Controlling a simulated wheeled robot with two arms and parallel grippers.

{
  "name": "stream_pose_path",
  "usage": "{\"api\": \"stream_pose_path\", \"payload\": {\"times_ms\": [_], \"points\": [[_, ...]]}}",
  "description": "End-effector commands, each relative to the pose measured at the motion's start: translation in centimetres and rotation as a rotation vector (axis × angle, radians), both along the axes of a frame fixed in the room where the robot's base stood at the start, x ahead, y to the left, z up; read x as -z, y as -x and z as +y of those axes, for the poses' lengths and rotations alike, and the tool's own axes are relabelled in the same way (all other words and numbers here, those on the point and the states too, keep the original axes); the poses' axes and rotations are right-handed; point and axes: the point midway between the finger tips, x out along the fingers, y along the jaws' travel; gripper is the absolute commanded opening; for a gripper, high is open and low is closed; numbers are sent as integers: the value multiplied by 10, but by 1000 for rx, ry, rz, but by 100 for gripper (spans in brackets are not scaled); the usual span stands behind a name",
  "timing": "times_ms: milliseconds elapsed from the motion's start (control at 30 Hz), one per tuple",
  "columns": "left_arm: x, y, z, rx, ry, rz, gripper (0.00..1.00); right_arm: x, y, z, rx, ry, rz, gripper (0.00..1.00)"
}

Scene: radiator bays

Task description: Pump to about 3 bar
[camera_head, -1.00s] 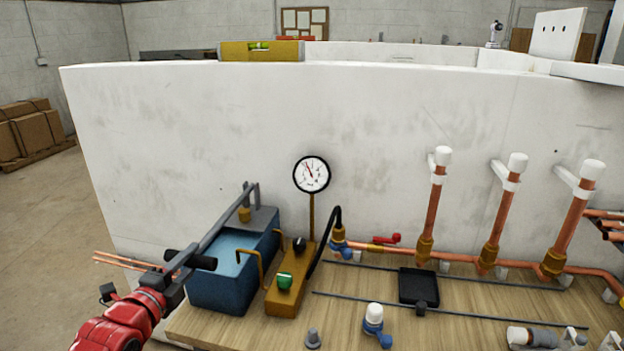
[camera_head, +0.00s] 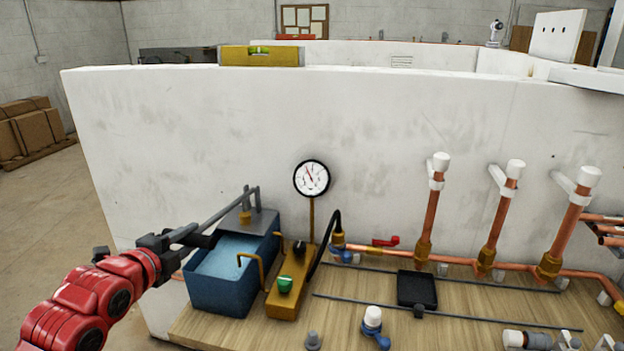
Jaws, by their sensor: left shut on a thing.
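A blue test pump tank (camera_head: 217,290) with water in it stands at the left end of the wooden bench. Its grey lever (camera_head: 222,208) slopes down to the left from a pivot at the tank's back. My left gripper (camera_head: 182,240) is shut on the black handle end of the lever, left of the tank and above its rim. A round white pressure gauge (camera_head: 311,178) stands on a brass stem behind the brass block (camera_head: 290,297). Its red needle points up and slightly left; the numbers are too small to read. My right gripper is not in view.
A green knob (camera_head: 285,284) and a black knob sit on the brass block. A black hose (camera_head: 325,243) runs to copper pipes (camera_head: 435,212) on the right. A black tray (camera_head: 417,288) and blue-and-white valve (camera_head: 373,325) lie on the bench. A white wall stands behind.

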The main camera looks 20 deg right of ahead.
Motion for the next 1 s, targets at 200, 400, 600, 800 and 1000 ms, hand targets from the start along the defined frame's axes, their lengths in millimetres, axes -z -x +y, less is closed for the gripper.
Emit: {"api": "stream_pose_path", "payload": {"times_ms": [200, 400, 600, 800, 1000], "points": [[-29, -5, -4, 0, -38, 49, 0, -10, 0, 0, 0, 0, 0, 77], [-55, -12, -9, 0, -89, 122, 0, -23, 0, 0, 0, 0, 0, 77], [-60, -14, -10, -1, -115, 155, 0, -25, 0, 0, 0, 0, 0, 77], [-59, -14, -10, -1, -115, 156, 0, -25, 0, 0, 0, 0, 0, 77], [-60, -14, -10, -1, -115, 155, 0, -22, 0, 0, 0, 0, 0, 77]]}}
